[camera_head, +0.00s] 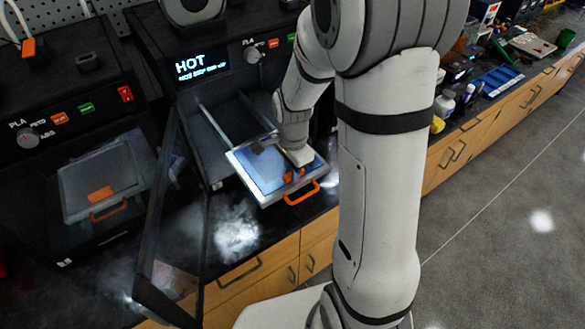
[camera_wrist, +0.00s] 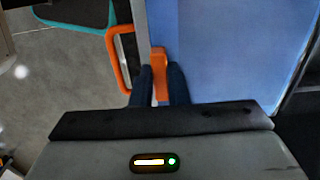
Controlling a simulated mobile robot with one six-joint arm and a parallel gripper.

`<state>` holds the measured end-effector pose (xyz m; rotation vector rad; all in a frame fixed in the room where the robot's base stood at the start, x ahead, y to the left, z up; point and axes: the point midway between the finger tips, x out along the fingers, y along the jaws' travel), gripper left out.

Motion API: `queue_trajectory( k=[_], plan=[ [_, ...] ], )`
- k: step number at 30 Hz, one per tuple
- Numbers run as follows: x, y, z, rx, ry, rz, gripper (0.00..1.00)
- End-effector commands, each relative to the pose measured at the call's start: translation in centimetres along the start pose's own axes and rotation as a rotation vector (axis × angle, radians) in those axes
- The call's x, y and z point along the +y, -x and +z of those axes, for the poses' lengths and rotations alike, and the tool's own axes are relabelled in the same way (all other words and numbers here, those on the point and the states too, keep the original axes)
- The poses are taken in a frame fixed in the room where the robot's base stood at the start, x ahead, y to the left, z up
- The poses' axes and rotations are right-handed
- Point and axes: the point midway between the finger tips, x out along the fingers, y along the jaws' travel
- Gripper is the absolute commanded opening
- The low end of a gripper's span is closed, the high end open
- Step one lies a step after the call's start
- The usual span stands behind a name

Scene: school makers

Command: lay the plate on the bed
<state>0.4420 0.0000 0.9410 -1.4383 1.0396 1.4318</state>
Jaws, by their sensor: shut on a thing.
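The plate (camera_head: 261,168) is a flat sheet with a blue face. Its blue surface (camera_wrist: 225,50) fills the right of the wrist view. My gripper (camera_head: 298,174) is shut on an orange tab (camera_wrist: 159,62) at the plate's front edge, seen between its dark fingers (camera_wrist: 160,88). The bed (camera_head: 240,169) shows as a pale frame around the plate, with an orange loop handle (camera_head: 303,194) at its front. The plate is over the bed and looks nearly level with it. I cannot tell whether they touch. My gripper and wrist hide the plate's right part.
The printer (camera_head: 190,112) displays HOT; rails (camera_head: 218,128) run into its chamber. Its dark door (camera_head: 168,225) stands open at the left. A second printer (camera_head: 60,145) with a similar tray is further left. Wooden cabinets (camera_head: 252,268) stand below. Open floor lies at the right.

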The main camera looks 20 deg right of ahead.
Motion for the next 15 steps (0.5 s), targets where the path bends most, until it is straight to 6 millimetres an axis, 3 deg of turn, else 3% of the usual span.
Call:
queue_trajectory(
  k=[5, 6, 13, 15],
  plan=[
    [-0.03, -0.42, 0.01, 0.0, 0.0, -0.001, 0.0],
    [-0.02, -0.25, 0.02, 0.0, 0.0, 0.0, 0.17],
    [-0.02, -0.22, 0.03, 0.0, 0.001, 0.0, 0.36],
    [-0.02, -0.22, 0.04, 0.0, 0.001, 0.0, 0.36]
  ],
)
